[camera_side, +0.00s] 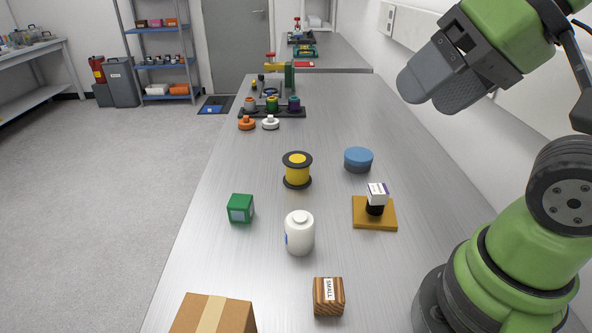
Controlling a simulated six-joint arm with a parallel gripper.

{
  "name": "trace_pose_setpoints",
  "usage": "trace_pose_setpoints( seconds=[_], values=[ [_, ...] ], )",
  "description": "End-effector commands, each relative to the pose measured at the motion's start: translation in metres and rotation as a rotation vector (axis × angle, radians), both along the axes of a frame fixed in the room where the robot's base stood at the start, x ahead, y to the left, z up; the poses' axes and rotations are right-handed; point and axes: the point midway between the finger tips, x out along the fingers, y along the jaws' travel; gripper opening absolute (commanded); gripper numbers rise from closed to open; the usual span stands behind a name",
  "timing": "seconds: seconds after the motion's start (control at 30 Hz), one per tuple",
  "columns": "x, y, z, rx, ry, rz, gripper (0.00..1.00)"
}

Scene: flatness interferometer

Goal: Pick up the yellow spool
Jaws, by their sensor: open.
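The yellow spool (297,171) stands upright on the metal bench (222,258), with black flanges at top and bottom and yellow winding between them. It is near the middle of the picture, with clear bench around it. My gripper (428,92) is at the upper right, high above the bench and well apart from the spool. Its two grey fingers appear close together from this angle, and nothing shows between them. It is open and empty.
Near the spool are a blue round container (358,160), a green box (240,208), a white bottle (299,234) and a wooden board (375,222) bearing a small bottle. A wooden block (328,297) and cardboard box (213,317) stand in front. A black rack (262,113) lies behind.

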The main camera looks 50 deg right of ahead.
Motion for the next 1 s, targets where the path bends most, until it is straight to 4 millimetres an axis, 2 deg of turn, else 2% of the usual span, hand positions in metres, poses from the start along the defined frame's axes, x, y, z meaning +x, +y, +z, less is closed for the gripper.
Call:
trace_pose_setpoints(
  seconds=[0.07, 0.2, 0.23, 0.47, 0.57, 0.67, 0.8, 0.87, 1.0],
  values=[
    [0.0, 0.0, 0.0, 0.0, 0.0, 0.0, 0.65],
    [0.0, 0.0, 0.0, 0.0, 0.0, 0.0, 0.97],
    [0.0, 0.0, 0.0, 0.0, 0.0, 0.0, 1.0],
    [0.002, 0.0, 0.001, -0.002, 0.003, -0.001, 1.0],
    [0.014, -0.003, 0.004, -0.013, 0.021, -0.01, 1.0],
    [0.039, -0.009, 0.007, -0.038, 0.053, -0.024, 1.0],
    [0.091, -0.023, 0.004, -0.082, 0.112, -0.05, 1.0],
    [0.113, -0.03, -0.002, -0.101, 0.138, -0.058, 1.0],
    [0.165, -0.047, -0.027, -0.143, 0.196, -0.075, 1.0]
  ],
)
